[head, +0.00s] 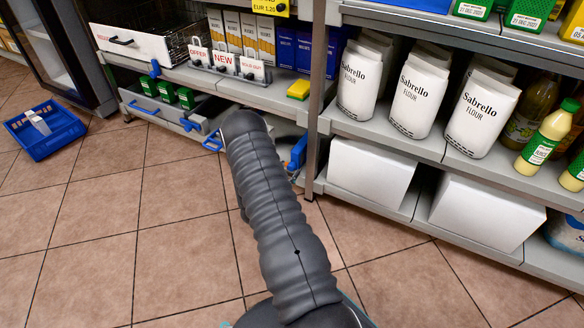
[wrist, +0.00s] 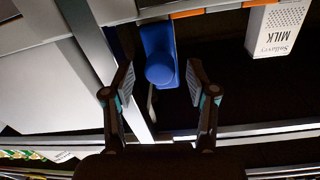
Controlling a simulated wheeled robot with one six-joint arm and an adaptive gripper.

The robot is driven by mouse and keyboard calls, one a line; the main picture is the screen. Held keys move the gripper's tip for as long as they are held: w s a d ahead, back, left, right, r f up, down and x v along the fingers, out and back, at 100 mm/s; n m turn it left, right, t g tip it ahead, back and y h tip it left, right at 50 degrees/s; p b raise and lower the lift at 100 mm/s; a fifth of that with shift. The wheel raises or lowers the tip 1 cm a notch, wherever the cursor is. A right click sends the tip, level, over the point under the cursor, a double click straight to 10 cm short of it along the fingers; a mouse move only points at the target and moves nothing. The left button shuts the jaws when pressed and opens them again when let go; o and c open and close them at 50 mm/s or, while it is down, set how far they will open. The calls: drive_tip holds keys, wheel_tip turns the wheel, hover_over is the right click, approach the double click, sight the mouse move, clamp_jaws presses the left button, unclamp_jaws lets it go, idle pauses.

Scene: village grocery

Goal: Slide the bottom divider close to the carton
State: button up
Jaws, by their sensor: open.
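The bottom divider shows a blue end with a round knob (wrist: 160,68) in the wrist view, beside a metal upright. A blue piece (head: 297,153) low beside the upright in the head view looks like the same divider. My gripper (wrist: 160,76) is open, with one finger on each side of the blue end; I cannot tell whether either touches it. The white milk carton (wrist: 277,28), its print upside down, is to the right, with a dark gap between it and the divider. In the head view my arm hides the gripper and carton.
The metal shelf upright (head: 318,90) is close beside the divider. White boxes (head: 370,178) fill the bottom shelf to the right. A yellow sponge (head: 298,90) lies on the shelf above. A blue basket (head: 45,130) stands on the floor at the left; the floor in front is clear.

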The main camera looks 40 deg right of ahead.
drive_tip(key=shift+x, duration=1.45)
clamp_jaws()
drive_tip(key=shift+w+a, duration=0.1)
